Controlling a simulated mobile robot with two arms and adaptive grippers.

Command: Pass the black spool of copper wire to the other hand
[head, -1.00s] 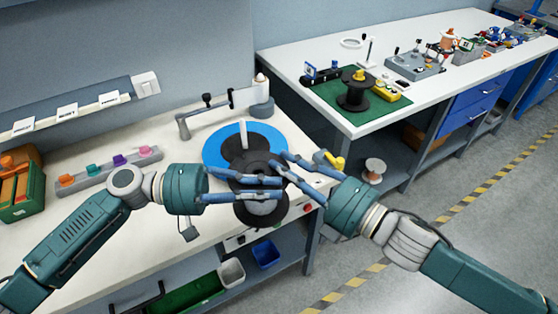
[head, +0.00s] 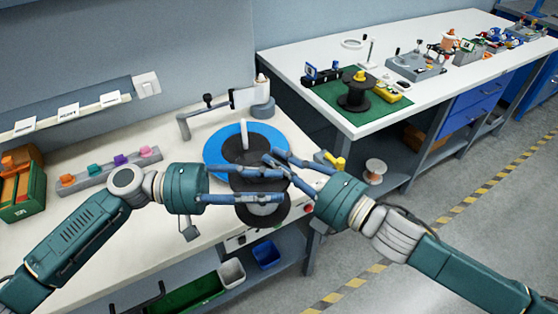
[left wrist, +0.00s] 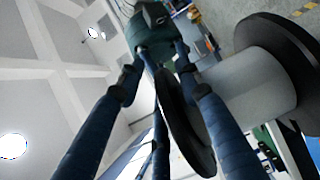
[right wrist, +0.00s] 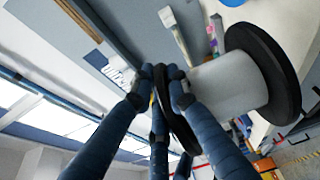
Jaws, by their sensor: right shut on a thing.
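The spool (head: 264,214) hangs between my two grippers in the head view, above the front edge of the bench. It has black flanges and a pale grey core; no copper colour shows. My right gripper (right wrist: 160,78) is shut on the rim of one black flange (right wrist: 181,130). My left gripper (head: 275,185) is open, its fingers spread on either side of the same flange. In the left wrist view the flange (left wrist: 186,125) stands between these fingers, and the spool's core (left wrist: 245,90) is to their right. Fingers partly hide the spool in the head view.
A blue disc (head: 212,150) with a white upright pin lies on the near bench (head: 110,235), behind the grippers. A grey stand (head: 188,127) is behind it. Coloured pieces and an orange-green box (head: 22,200) are at left.

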